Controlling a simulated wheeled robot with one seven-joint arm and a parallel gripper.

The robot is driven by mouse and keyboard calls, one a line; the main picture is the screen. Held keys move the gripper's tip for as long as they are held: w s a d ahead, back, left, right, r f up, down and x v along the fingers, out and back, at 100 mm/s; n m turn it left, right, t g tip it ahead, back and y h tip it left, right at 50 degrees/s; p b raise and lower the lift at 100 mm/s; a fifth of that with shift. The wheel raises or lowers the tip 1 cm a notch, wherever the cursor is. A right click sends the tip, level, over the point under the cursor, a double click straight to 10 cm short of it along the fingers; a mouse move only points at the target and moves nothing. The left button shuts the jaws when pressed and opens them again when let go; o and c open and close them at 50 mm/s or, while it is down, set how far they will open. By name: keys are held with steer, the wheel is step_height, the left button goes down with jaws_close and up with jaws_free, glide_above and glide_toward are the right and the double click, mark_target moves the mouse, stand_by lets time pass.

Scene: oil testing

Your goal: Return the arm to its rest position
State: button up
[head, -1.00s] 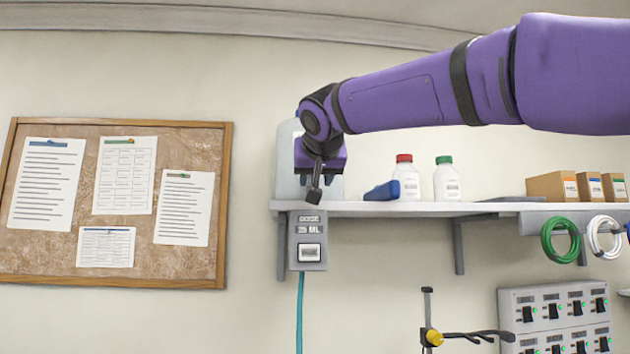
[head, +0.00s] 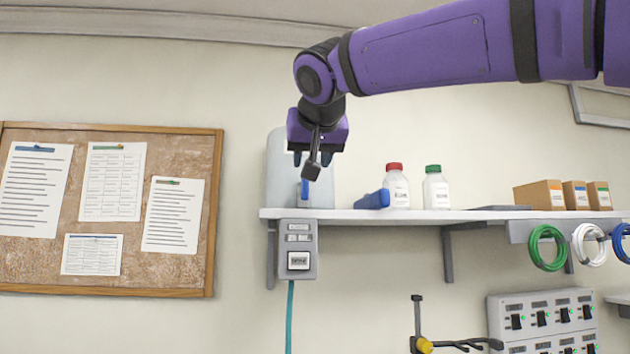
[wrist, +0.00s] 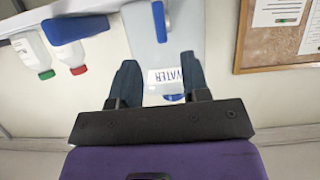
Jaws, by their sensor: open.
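My purple arm reaches in from the upper right in the head view. My gripper (head: 312,158) points down above the left end of the wall shelf (head: 350,214), in front of a pale dispenser (head: 283,180). In the wrist view my gripper (wrist: 160,85) shows two dark fingers spread apart with nothing between them. Beyond the fingers there is the dispenser (wrist: 145,40) with a label that reads "WATER" and a blue part.
The shelf holds a blue object (head: 374,200), a red-capped bottle (head: 397,188), a green-capped bottle (head: 436,190) and small boxes (head: 540,195). A dosing box (head: 298,250) hangs at its left end. A corkboard (head: 200,230) is at left. Wall between board and shelf is clear.

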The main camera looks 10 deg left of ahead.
steer(key=s+d+f+m+g+h, duration=0.1)
steer(key=s+d+f+g+h, duration=0.15)
steer(key=d+f, duration=0.65)
steer(key=s+d+f+g+h, duration=0.1)
steer(key=s+d+f, duration=0.3)
steer(key=d, duration=1)
steer(key=s+d+f+g, duration=0.1)
steer(key=s+d+f, duration=0.3)
steer(key=s+f, duration=0.2)
steer(key=s+d+f+m+g, duration=0.1)
steer(key=s+d+f, duration=0.4)
steer(key=f, duration=0.6)
steer(key=s+d+f+m+g, duration=0.1)
steer(key=s+d+f, duration=0.3)
steer(key=s+f, duration=0.4)
steer(key=shift+d+f+g, duration=0.35)
steer(key=shift+d+g, duration=0.05)
steer(key=shift+g, duration=0.25)
steer(key=shift+w, duration=0.1)
